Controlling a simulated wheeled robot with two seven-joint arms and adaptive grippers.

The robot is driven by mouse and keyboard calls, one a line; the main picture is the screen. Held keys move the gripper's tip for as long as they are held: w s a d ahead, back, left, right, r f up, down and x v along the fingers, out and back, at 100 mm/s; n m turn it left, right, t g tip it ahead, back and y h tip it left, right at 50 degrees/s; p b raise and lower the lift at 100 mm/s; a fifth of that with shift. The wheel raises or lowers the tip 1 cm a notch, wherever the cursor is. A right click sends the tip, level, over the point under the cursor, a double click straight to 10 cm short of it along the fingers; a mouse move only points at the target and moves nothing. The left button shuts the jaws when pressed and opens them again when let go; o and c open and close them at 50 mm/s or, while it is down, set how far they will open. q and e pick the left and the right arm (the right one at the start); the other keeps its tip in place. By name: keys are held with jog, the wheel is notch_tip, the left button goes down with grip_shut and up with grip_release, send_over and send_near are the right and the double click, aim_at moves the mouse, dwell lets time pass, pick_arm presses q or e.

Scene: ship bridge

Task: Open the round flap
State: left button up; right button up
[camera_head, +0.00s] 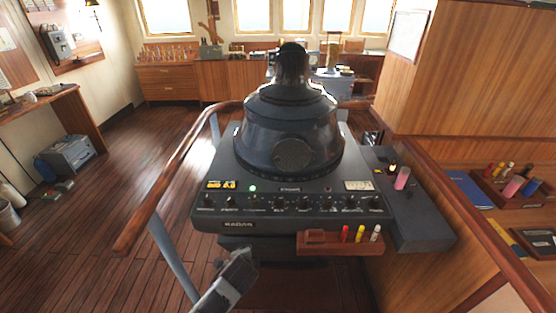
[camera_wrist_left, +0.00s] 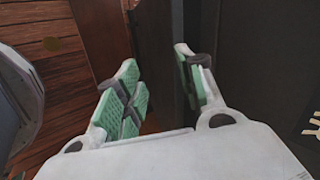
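The round flap (camera_head: 293,154) is a dark, textured disc on the front of the dark radar hood (camera_head: 300,112). It looks flush with the hood, though its exact position is hard to tell. My left gripper (camera_head: 222,266) is low in front of the radar console (camera_head: 275,190), below its front edge and well below the flap. In the left wrist view the left gripper (camera_wrist_left: 162,84) is open, with green pads apart and nothing between them. The flap does not show in that view. My right gripper is not in view.
A wooden handrail (camera_head: 170,175) curves around the console's left side. A small red-brown tray (camera_head: 340,243) with several markers juts from the console front, right of my left gripper. A wooden partition (camera_head: 470,85) stands right. Floor at left (camera_head: 110,215) is clear.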

pick_arm(q)
notch_tip(320, 180, up, 12)
jog(key=d+m+t+p, duration=0.1)
jog(key=d+m, duration=0.1)
jog(key=m+t, duration=0.9)
jog(key=m, duration=0.9)
send_near(278, 160)
jog(key=s, duration=0.5)
jog(key=shift+w+a+m+h+p, duration=0.1)
jog(key=shift+w+m+h+p, duration=0.1)
jog(key=shift+m+h+p, duration=0.15)
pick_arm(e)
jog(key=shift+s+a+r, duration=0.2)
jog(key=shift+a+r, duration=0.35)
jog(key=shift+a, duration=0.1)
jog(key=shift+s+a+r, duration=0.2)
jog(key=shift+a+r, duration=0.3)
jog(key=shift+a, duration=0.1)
